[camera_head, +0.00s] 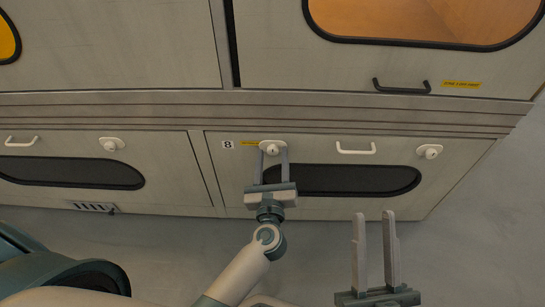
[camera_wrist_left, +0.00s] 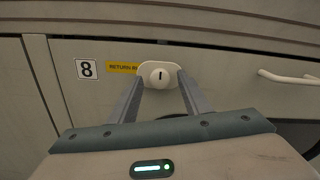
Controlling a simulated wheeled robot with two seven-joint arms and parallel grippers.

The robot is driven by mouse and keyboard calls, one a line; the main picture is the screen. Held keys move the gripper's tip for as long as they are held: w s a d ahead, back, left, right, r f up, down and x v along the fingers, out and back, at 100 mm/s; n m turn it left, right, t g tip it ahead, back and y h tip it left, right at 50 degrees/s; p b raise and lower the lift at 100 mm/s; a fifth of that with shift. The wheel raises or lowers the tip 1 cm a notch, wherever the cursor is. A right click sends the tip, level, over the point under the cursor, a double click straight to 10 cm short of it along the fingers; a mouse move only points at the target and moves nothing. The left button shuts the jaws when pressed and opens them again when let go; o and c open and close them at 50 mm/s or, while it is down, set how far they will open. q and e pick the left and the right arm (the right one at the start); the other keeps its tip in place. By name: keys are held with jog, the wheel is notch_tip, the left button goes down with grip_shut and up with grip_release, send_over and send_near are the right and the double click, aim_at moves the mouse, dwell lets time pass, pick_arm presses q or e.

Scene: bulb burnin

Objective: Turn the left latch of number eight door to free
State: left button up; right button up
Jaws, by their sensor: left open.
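The number eight door (camera_head: 232,185) is the lower right door, marked by an "8" label (camera_head: 228,145). Its left latch (camera_head: 273,147) is a white plate with a round knob, and in the left wrist view the latch (camera_wrist_left: 158,75) shows a dark upright slot. My left gripper (camera_head: 272,152) is open, with its fingers reaching up to either side of the latch knob. I cannot tell whether the fingers touch it. My right gripper (camera_head: 375,216) is open and empty, low at the right, away from the door.
Door eight also has a white handle (camera_head: 356,148), a right latch (camera_head: 429,151) and a dark oval window (camera_head: 345,180). A yellow label (camera_wrist_left: 122,68) sits left of the latch. A ledge (camera_head: 300,110) runs above. Bare floor (camera_head: 480,230) lies at right.

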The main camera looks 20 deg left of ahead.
pick_arm(q)
jog(key=shift+w, duration=0.15)
pick_arm(e)
jog(key=shift+r, duration=0.3)
pick_arm(q)
grip_shut()
pick_arm(e)
jog(key=shift+w, duration=0.1)
